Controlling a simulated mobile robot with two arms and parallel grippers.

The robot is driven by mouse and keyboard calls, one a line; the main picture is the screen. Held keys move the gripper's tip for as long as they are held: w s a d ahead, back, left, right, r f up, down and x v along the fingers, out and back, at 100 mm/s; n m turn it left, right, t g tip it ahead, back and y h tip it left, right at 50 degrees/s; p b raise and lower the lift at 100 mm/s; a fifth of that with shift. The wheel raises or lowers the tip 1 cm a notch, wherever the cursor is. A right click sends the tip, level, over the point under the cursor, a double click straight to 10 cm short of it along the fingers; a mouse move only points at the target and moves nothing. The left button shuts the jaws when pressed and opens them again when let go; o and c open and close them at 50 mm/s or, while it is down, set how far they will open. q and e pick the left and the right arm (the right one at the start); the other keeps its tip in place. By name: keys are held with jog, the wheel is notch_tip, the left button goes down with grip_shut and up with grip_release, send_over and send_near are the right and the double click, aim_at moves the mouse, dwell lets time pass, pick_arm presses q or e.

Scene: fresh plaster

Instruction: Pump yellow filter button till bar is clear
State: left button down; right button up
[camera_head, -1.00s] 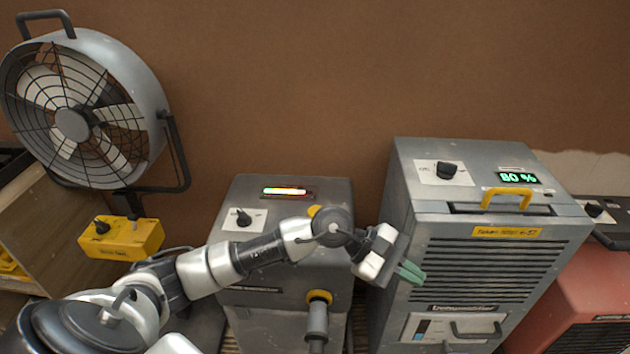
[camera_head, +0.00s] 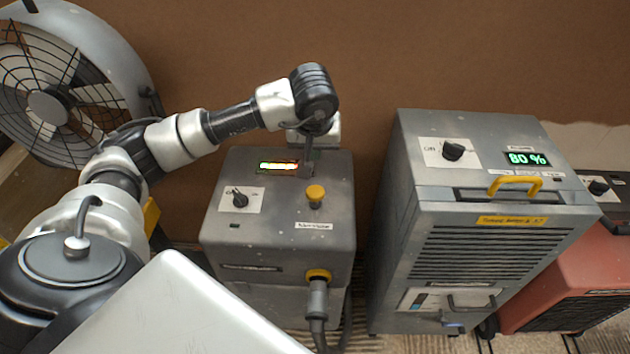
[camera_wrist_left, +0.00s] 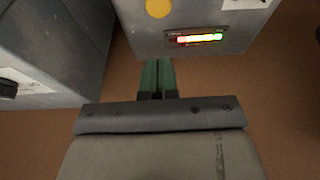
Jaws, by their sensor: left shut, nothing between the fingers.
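The yellow filter button (camera_head: 316,194) stands on the sloped top of the grey machine (camera_head: 230,225). It also shows at the top edge of the wrist view (camera_wrist_left: 158,8). The lit bar (camera_head: 279,166) sits behind and left of the button; in the wrist view (camera_wrist_left: 200,38) it glows red, yellow-white and green. My left gripper is near the machine's back edge, behind the button and apart from it. Its green fingers (camera_wrist_left: 157,78) are shut and empty in the wrist view. In the head view the wrist hides them. My right gripper is not in view.
A dial (camera_head: 240,197) is left of the button, and a hose plug (camera_head: 318,285) is on the front. A dehumidifier (camera_head: 480,240) reading 80 % stands right across a narrow gap. A fan (camera_head: 50,100) is at left, a red machine (camera_head: 570,280) at far right. The brown wall is behind.

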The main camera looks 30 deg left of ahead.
aim_at(315, 193)
pick_arm(q)
jog(key=shift+f, duration=0.15)
jog(key=x, duration=0.4)
jog(key=p+x, duration=0.1)
jog(key=x, duration=0.7)
jog(key=shift+s+d+f, duration=0.2)
jog(key=shift+f, duration=0.15)
jog(key=shift+f+p, duration=0.3)
jog(key=shift+f, duration=0.3)
jog(key=shift+f, duration=0.1)
notch_tip(315, 193, down, 3)
jog(key=b, duration=0.3)
jog(key=shift+s, duration=0.15)
